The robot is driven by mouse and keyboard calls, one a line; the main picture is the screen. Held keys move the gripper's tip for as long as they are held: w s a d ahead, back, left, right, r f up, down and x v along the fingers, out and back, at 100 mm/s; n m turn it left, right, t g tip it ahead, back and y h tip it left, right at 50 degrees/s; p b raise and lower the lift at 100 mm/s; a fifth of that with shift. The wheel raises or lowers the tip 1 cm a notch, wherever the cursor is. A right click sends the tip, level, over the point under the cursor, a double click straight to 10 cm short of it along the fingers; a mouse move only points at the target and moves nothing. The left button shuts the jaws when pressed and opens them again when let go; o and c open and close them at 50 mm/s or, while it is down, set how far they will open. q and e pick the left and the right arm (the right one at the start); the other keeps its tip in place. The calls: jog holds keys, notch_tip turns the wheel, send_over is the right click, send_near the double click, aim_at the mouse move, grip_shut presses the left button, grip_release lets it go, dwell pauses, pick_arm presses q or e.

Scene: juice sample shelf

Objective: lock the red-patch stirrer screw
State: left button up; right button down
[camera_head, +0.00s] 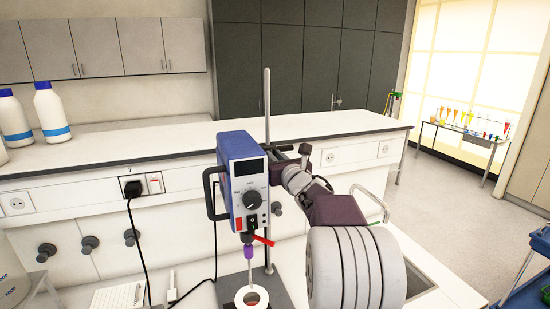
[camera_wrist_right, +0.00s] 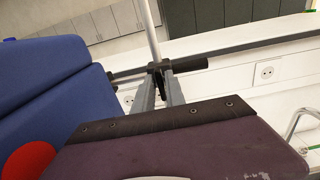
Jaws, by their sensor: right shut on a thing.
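The blue overhead stirrer (camera_head: 239,172) hangs on a thin vertical rod (camera_head: 267,95) above a white beaker (camera_head: 251,298). In the right wrist view its blue housing (camera_wrist_right: 45,85) fills the left side and bears a round red patch (camera_wrist_right: 28,160). A black horizontal bar (camera_wrist_right: 188,66) crosses at the rod. My right gripper (camera_wrist_right: 159,88) is shut on a small dark screw (camera_wrist_right: 157,76) by the rod, its grey fingers on either side. In the head view my right gripper (camera_head: 293,172) is just right of the stirrer, partly hiding the clamp. My left gripper is out of view.
A red piece (camera_head: 263,240) sticks out below the stirrer near its purple shaft part (camera_head: 248,252). A black cable (camera_head: 136,225) hangs from the wall socket at left. White bottles (camera_head: 50,112) stand on the back bench (camera_head: 150,138).

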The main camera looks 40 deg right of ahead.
jog(key=shift+d+f+m+b, duration=0.1)
jog(key=shift+m+b, duration=0.15)
jog(key=shift+m, duration=2.7)
jog(key=shift+d+f+m+b, duration=0.1)
jog(key=shift+m+b, duration=0.15)
jog(key=shift+m, duration=2.75)
jog(key=shift+d+f+m+b, duration=0.1)
jog(key=shift+m+b, duration=0.15)
jog(key=shift+m, duration=2.7)
jog(key=c, duration=1.4)
grip_release()
jog(key=shift+c, duration=0.2)
